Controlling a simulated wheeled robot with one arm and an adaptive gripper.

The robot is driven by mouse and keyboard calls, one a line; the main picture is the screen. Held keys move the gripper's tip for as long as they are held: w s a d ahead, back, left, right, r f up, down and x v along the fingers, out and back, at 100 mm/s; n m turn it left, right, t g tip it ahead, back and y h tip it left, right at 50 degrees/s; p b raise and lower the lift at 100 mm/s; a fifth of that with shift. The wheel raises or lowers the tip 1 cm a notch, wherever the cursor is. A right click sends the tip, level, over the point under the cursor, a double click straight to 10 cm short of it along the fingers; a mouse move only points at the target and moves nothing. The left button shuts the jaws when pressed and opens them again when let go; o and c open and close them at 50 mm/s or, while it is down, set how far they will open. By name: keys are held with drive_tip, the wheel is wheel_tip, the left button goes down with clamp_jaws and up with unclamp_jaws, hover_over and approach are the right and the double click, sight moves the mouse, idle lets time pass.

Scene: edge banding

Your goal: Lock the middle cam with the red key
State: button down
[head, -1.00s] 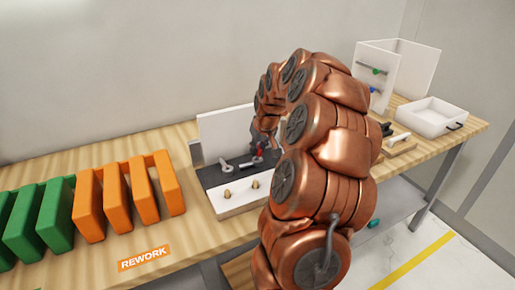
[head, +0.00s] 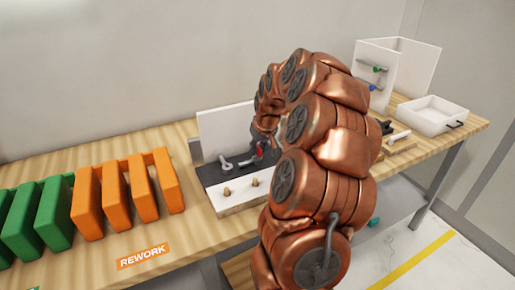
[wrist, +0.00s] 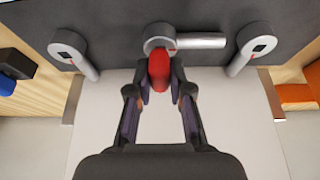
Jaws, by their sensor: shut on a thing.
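The red key (wrist: 158,71) is held between the two fingertips of my gripper (wrist: 159,88) in the wrist view. Its far end overlaps the near rim of the middle cam (wrist: 157,38); I cannot tell how deep it sits. The middle cam's lever (wrist: 200,41) points right in the wrist view. The left cam (wrist: 69,45) and the right cam (wrist: 257,42) have levers slanting down towards the middle. In the head view the red key (head: 260,148) shows at the dark fixture, and my arm hides part of the fixture.
The dark fixture plate has a white front block with wooden pegs (head: 227,191). A white panel (head: 226,130) stands behind it. Orange (head: 143,187) and green racks stand to the left. A white tray (head: 432,117) and an open white box are at the right.

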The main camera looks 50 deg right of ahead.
drive_tip(key=shift+a+f+m+g+h+b, duration=0.1)
drive_tip(key=shift+m+g+h+b, duration=0.25)
drive_tip(key=shift+m+b, duration=0.8)
drive_tip(key=shift+m+g+h+b, duration=0.25)
drive_tip(key=shift+m+h+b, duration=0.1)
drive_tip(key=shift+m+b, duration=0.8)
drive_tip(key=shift+m+g+h+b, duration=0.5)
drive_tip(key=shift+m+g+b, duration=0.2)
drive_tip(key=shift+m+b, duration=1.35)
drive_tip(key=shift+w+m, duration=0.1)
drive_tip(key=shift+m, duration=0.95)
drive_tip(key=shift+m+g+h+b, duration=0.3)
drive_tip(key=shift+m+g+b, duration=0.45)
drive_tip(key=shift+m, duration=0.65)
drive_tip(key=shift+a+m, duration=0.1)
drive_tip(key=shift+m, duration=0.3)
drive_tip(key=shift+g, duration=0.25)
drive_tip(key=shift+w+m+g+b, duration=0.1)
drive_tip(key=shift+m+g+b, duration=0.25)
drive_tip(key=shift+m, duration=0.55)
drive_tip(key=m+g, duration=0.1)
drive_tip(key=m, duration=0.2)
drive_tip(key=shift+b, duration=0.3)
